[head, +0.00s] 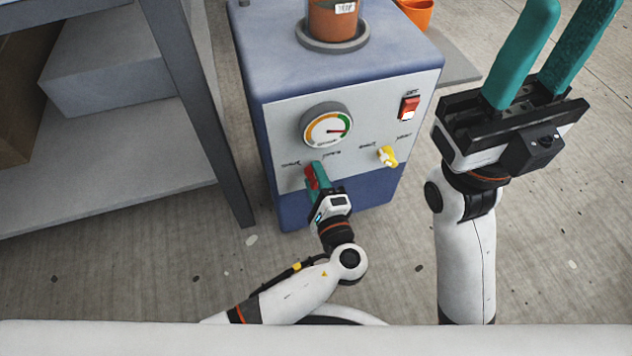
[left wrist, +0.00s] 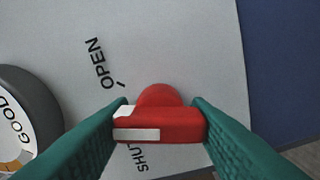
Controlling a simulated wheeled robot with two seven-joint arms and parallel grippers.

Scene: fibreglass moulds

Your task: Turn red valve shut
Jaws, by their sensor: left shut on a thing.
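The red valve (head: 311,179) is on the grey front panel of the blue machine, below the gauge. In the left wrist view the red valve handle (left wrist: 165,124) has a white stripe at its left end, between the printed words OPEN and SHUT. The handle covers part of SHUT. My left gripper (left wrist: 160,112) has its teal fingers on both sides of the handle, shut on it; in the head view this gripper (head: 317,180) hides much of the valve. My right gripper (head: 565,45) is open and empty, raised at the right of the head view.
The blue machine (head: 283,87) carries a gauge (head: 327,129), a yellow valve (head: 388,156) and a red switch (head: 409,107). A brownish-orange container (head: 333,25) stands on top. A grey shelf (head: 110,150) is at the left. Floor in front is mostly clear.

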